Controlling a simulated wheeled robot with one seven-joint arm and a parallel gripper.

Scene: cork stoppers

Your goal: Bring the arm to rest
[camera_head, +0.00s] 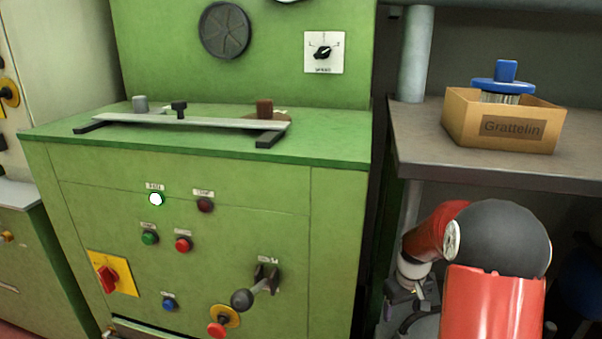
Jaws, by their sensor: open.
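My arm is at the lower right, with red links and a dark grey rounded joint, in front of the shelf unit. My gripper (410,302) hangs below the arm's left end, pointing down, to the right of the green machine (240,210). It is open, and I see nothing between its fingers, though they are small and partly cut by the lower picture edge. It is apart from the lever with a dark ball knob (243,299) on the machine's front.

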